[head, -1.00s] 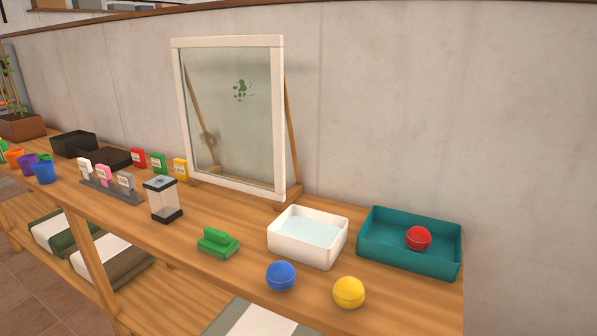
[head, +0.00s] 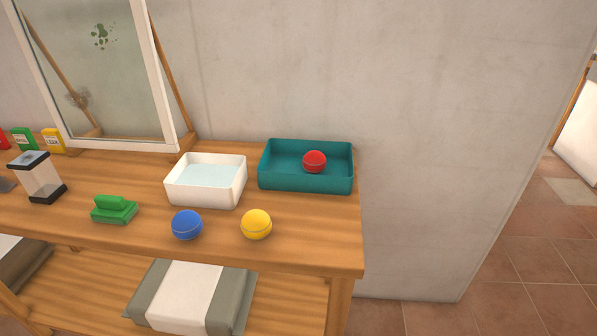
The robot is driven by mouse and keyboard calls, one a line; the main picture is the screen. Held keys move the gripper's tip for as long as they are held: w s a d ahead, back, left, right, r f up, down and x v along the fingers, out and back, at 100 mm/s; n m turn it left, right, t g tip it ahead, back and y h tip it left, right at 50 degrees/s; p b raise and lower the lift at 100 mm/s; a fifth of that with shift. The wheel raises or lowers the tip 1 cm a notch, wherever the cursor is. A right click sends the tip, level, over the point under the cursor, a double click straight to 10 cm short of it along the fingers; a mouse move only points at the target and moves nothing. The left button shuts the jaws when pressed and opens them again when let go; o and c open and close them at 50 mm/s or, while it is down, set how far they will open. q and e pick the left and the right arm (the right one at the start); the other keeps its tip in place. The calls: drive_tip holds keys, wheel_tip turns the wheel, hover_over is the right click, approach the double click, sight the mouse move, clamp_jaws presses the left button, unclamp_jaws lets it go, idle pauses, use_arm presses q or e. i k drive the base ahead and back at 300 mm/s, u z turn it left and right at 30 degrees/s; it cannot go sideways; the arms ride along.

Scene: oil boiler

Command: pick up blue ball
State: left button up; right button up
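The blue ball (head: 187,225) rests on the wooden table (head: 300,245) near its front edge. It sits in front of the white basin and to the left of the yellow ball (head: 256,224), with a gap between them. A red ball (head: 314,161) lies in the teal tray (head: 283,180) at the table's right end. Neither of my grippers shows in the head view.
A white basin (head: 205,194) with pale water stands behind the blue ball. A green brush-like block (head: 114,211) and a clear container (head: 40,178) are to its left. A framed glass pane (head: 100,75) stands behind. Floor (head: 510,260) is open to the right.

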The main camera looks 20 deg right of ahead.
sight(187, 225)
drive_tip(key=u, duration=2.15)
drive_tip(key=i, duration=2.6)
drive_tip(key=z, duration=3.35)
